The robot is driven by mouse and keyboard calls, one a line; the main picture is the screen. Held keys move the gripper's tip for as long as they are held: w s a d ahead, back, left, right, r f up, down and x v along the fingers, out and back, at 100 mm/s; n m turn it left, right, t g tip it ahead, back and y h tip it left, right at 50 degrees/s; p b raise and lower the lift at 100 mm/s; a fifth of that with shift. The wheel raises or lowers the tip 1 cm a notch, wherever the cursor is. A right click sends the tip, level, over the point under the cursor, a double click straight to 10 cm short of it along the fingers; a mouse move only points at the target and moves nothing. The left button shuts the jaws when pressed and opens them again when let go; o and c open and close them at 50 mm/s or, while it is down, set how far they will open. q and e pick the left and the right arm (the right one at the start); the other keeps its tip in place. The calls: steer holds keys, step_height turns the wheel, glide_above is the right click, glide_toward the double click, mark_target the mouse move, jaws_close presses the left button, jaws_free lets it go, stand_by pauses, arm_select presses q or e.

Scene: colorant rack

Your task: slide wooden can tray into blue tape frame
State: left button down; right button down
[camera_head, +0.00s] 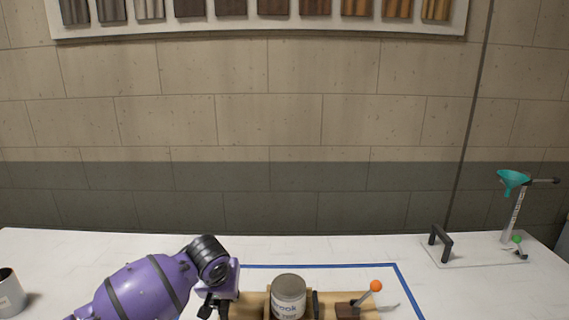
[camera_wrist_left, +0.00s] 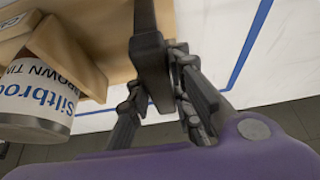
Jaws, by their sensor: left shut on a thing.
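The wooden can tray (camera_head: 257,303) lies on the white table at the bottom of the head view, its near part cut off. It carries an upright labelled can (camera_head: 289,291), also seen in the left wrist view (camera_wrist_left: 42,90). The blue tape frame (camera_head: 320,266) shows its far side and parts of both ends around the tray; its near side is out of view. A tape line also shows in the wrist view (camera_wrist_left: 248,45). My left gripper (camera_head: 222,297) is at the tray's left end. In the wrist view my left gripper (camera_wrist_left: 160,85) is shut on a dark handle at the tray's edge.
On the tray's right part is a dark block with an orange-knobbed lever (camera_head: 375,286). A plate with a black handle (camera_head: 440,242) and a teal funnel on a stand (camera_head: 513,181) are at the right. A cup (camera_head: 10,293) stands far left. A wall rises behind.

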arm_select(q)
steer(key=shift+w+r+b, duration=0.15)
steer(key=shift+w+b, duration=0.25)
steer(key=shift+w, duration=1.6)
steer(key=c, duration=1.5)
jaws_free()
